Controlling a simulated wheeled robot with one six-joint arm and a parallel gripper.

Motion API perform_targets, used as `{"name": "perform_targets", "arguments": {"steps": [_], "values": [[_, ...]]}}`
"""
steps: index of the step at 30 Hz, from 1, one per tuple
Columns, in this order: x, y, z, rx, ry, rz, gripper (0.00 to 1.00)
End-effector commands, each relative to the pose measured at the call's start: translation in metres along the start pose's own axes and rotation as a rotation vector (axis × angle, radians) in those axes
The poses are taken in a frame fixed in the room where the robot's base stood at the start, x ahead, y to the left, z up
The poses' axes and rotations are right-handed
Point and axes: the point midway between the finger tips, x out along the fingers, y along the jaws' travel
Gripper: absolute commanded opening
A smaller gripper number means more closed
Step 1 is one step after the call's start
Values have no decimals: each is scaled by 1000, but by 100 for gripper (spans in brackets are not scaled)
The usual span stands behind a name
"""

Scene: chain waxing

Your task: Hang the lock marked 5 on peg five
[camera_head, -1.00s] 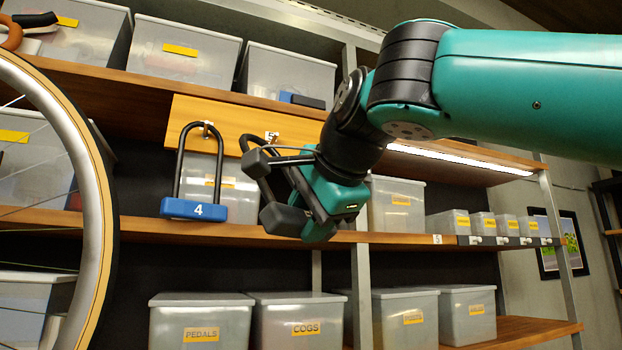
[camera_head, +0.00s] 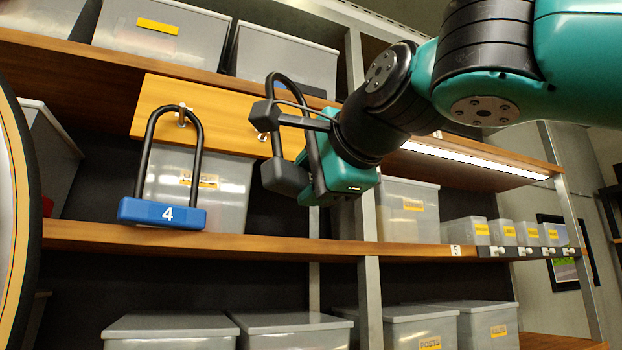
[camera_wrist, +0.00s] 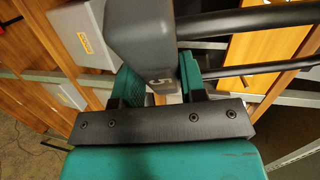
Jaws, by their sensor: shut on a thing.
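My gripper (camera_head: 318,182) is shut on the lock marked 5, a dark grey body (camera_head: 287,178) with a black U-shaped shackle pointing up. The yellow-brown peg board (camera_head: 222,125) is behind. A peg (camera_head: 262,136) shows just left of the shackle, partly covered; the number beside it is hidden. The shackle's top appears above the board's upper edge. I cannot tell the depth gap between shackle and peg.
A blue lock marked 4 (camera_head: 162,213) hangs from the peg (camera_head: 183,116) to the left. Grey bins (camera_head: 408,205) stand on the wooden shelf (camera_head: 300,249) below the board. A wheel (camera_head: 14,230) stands at the far left. A metal post (camera_head: 370,285) rises right of the lock.

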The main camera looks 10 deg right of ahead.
Motion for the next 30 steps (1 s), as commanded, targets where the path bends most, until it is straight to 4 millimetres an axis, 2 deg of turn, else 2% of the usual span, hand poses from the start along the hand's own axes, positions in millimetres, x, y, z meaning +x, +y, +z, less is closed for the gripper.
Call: {"name": "perform_targets", "arguments": {"steps": [30], "values": [[54,-9,-7,0,-1,-6,0]]}}
